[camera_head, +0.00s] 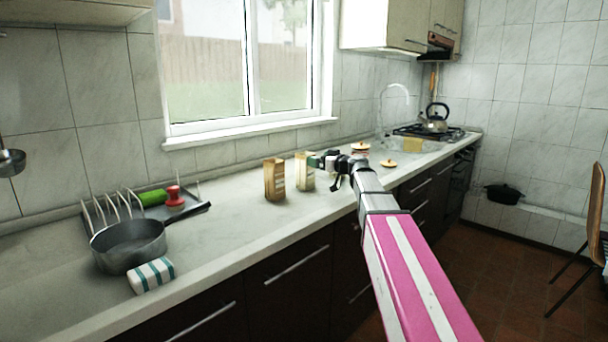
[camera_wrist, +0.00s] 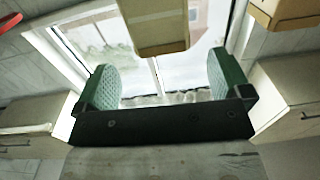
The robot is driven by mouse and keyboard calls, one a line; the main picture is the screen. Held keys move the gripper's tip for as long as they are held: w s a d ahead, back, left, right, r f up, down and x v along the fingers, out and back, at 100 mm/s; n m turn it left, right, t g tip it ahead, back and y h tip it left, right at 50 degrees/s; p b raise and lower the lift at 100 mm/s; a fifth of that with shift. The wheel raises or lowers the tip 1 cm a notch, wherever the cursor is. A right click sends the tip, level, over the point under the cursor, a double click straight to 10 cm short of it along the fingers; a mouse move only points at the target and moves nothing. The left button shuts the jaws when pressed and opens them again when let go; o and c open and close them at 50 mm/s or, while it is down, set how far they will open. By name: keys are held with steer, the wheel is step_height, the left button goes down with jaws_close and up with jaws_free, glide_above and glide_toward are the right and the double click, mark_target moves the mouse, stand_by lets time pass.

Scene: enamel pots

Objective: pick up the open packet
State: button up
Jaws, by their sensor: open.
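Two upright packets stand on the counter by the window, a brown one (camera_head: 274,180) and a paler cream one (camera_head: 304,173) just to its right. It is too small to tell for sure which top is open. My gripper (camera_head: 316,161) is at the cream packet's right, near its upper part. In the wrist view, which looks upside down, the green-padded fingers (camera_wrist: 166,72) are spread wide and empty. The cream packet (camera_wrist: 153,25) shows between them in the picture, apart from both pads. The brown packet (camera_wrist: 288,12) is at the upper right corner.
A grey pan (camera_head: 128,245), a striped packet (camera_head: 151,275) and a dish rack (camera_head: 185,208) are at the left. The counter (camera_head: 232,228) between is clear.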

mark_target(305, 154)
steer(key=x, duration=0.7)
steer(key=shift+w+a+r, duration=0.15)
steer(key=shift+a+r, duration=0.05)
steer(key=shift+a, duration=0.1)
steer(key=c, duration=1.6)
